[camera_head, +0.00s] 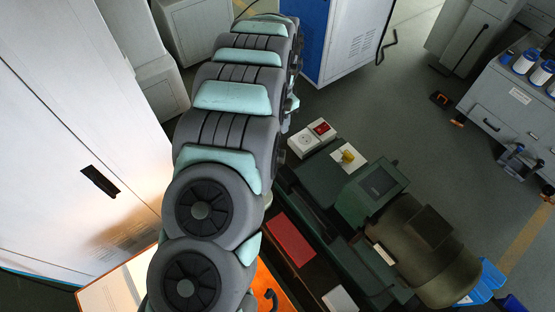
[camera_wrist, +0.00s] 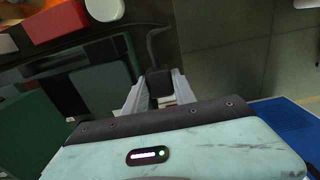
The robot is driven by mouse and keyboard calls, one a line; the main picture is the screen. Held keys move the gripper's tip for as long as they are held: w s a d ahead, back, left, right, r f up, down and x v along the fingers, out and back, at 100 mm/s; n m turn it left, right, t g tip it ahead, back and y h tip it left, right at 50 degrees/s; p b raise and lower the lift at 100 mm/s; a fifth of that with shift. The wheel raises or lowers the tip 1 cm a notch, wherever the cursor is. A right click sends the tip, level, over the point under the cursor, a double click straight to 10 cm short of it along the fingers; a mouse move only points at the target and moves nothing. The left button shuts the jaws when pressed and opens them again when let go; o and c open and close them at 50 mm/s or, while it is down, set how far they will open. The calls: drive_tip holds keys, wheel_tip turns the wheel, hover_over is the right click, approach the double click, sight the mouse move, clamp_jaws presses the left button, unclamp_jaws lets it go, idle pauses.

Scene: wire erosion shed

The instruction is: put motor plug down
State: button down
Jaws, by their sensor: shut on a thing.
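In the wrist view, my gripper (camera_wrist: 158,88) is shut on a dark object between its pale fingers, which I take to be the motor plug (camera_wrist: 158,77). A black, cable-like piece (camera_wrist: 157,42) rises from it and curves at the top. The lower part of the plug is hidden by the fingers and the gripper's body. I cannot tell whether the plug touches anything below. In the head view, my arm covers the gripper, and I cannot make out the plug with certainty.
In the head view, a green machine with a brown-green motor (camera_head: 425,250) stands right of my arm. A white box with a red switch (camera_head: 311,138), a yellow item (camera_head: 347,157) and a red block (camera_head: 290,238) are nearby. A white cabinet (camera_head: 75,140) is at left; blue bins (camera_head: 484,283) at lower right.

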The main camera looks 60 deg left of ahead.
drive_tip(key=b, duration=0.8)
hover_over(279, 162)
wheel_tip(279, 162, down, 9)
wheel_tip(279, 162, down, 6)
drive_tip(key=shift+w+p, duration=0.1)
drive_tip(key=shift+p, duration=0.85)
drive_tip(key=shift+f+p, duration=0.3)
drive_tip(key=shift+f, duration=1.9)
drive_tip(key=shift+f+b, duration=0.35)
drive_tip(key=shift+f, duration=0.2)
drive_tip(key=c, duration=1)
unclamp_jaws()
